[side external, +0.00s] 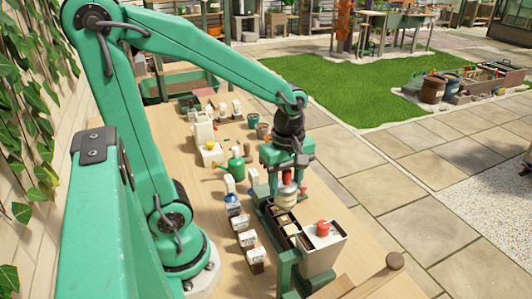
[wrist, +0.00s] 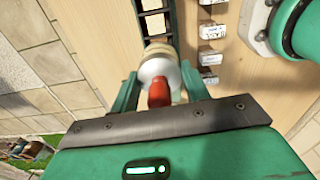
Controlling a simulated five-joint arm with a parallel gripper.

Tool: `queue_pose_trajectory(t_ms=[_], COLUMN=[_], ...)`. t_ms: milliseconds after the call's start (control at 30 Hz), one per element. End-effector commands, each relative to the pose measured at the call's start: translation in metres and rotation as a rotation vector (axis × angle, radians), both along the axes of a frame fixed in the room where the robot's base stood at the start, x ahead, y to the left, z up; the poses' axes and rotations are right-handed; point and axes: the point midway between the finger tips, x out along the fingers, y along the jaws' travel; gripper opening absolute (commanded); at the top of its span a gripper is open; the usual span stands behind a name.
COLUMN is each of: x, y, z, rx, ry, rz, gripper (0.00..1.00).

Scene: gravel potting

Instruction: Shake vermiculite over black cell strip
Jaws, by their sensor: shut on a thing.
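My gripper (side external: 287,188) is shut on a shaker jar (side external: 288,200) with a pale body and a red top. In the wrist view the jar (wrist: 158,71) sits between the green fingers of my gripper (wrist: 158,88), its red knob towards the camera. The jar is over the black cell strip (side external: 270,212), apparently above its far part. The strip (wrist: 153,22) runs away beyond the jar in the wrist view, with dark cells showing. Some cells look tan in the side view. The jar hides part of the strip, and I cannot see any falling grains.
A white box with a red knob (side external: 322,246) stands at the strip's near end. Several small labelled containers (side external: 246,239) line the strip's left side. A green watering can (side external: 236,168) and a white jug (side external: 203,132) stand farther back. Bare wooden table (side external: 218,215) lies left.

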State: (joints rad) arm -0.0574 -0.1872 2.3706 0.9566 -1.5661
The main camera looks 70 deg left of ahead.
Motion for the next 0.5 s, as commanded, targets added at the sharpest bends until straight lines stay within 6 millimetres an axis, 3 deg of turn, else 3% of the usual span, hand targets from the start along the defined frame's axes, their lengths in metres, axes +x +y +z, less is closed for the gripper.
queue_pose_trajectory(t_ms=[500], x=[0.000], y=[0.000], z=[-0.020], rx=[0.000], ry=[-0.001], rz=[0.000], gripper=[0.29])
